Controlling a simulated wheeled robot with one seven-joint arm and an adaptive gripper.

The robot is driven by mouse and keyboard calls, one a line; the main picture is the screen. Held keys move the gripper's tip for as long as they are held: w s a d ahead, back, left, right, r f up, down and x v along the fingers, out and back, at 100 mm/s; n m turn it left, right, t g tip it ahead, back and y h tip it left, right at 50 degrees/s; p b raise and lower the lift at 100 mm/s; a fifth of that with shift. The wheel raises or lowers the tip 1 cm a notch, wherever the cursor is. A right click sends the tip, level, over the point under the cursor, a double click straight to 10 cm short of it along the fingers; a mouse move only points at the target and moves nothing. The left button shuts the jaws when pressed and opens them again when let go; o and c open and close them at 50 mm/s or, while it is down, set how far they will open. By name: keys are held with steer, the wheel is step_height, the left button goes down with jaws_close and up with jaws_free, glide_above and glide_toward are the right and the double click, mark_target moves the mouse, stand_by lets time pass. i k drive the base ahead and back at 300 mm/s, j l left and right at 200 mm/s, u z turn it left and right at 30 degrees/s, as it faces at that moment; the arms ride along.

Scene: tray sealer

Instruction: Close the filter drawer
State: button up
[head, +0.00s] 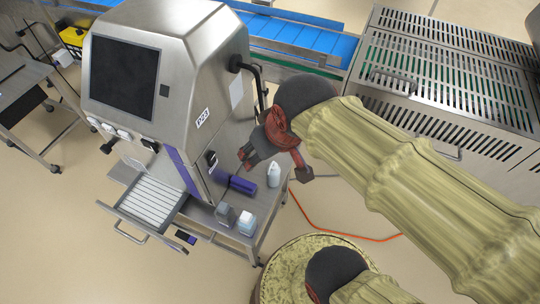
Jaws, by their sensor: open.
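The filter drawer (148,203) sticks out of the lower front of the tray sealer (160,75), with a pale slatted inside and a metal bar handle (131,232) at its front edge. It stands open. My gripper (276,174) is open and empty. In the picture it is to the right of the drawer, beside the machine's lower right side and over the small bench. It appears apart from the drawer.
On the bench by the machine are a white bottle (273,175), a purple roll (242,185) and small containers (247,223). A blue conveyor (290,32) runs behind. A slotted metal cabinet (450,65) stands right. An orange cable (335,232) lies on the floor. Floor left of the drawer is clear.

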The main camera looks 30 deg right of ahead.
mark_target(150, 204)
steer(key=j+u, duration=0.1)
steer(key=u, duration=0.3)
steer(key=i+j+u, duration=0.1)
steer(key=u, duration=0.7)
steer(key=i+j, duration=0.15)
steer(key=j, duration=0.2)
steer(key=i+j, duration=0.65)
steer(key=i, duration=0.3)
steer(key=l+z, duration=0.05)
